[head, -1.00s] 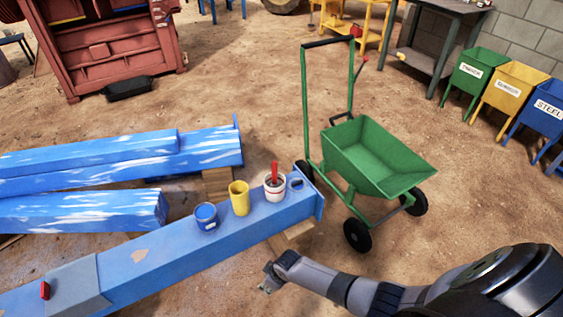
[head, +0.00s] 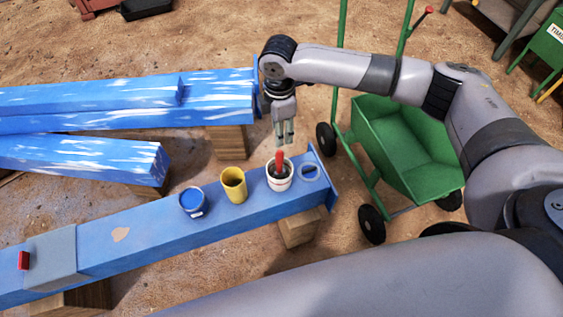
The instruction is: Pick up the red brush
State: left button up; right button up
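The red brush (head: 279,161) stands handle up in a white bucket (head: 279,182) on the blue beam. My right gripper (head: 285,140) hangs pointing down just above and behind the brush handle in the picture. Its fingertips show close to the top of the handle, with no clear hold on it. The two fingers look close together, but from this side I cannot tell how far apart they are. My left gripper is not in view.
A yellow cup (head: 233,184), a blue paint can (head: 192,202) and a ring of tape (head: 310,172) stand near the bucket on the blue beam (head: 150,245). A green cart (head: 400,150) is behind my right arm. A red block (head: 23,260) lies at left.

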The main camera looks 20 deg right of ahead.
send_over(280, 150)
jog(key=f, duration=0.6)
jog(key=shift+s, duration=0.2)
notch_tip(280, 150, down, 2)
jog(key=shift+f, duration=0.4)
notch_tip(280, 150, down, 4)
jog(key=shift+w+r, duration=0.15)
jog(key=shift+a+f, duration=0.1)
jog(key=shift+f, duration=0.35)
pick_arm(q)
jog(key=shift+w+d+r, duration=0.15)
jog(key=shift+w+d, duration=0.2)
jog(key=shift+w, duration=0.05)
pick_arm(e)
jog(key=shift+c, duration=0.5)
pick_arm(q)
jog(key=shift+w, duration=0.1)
pick_arm(e)
grip_shut()
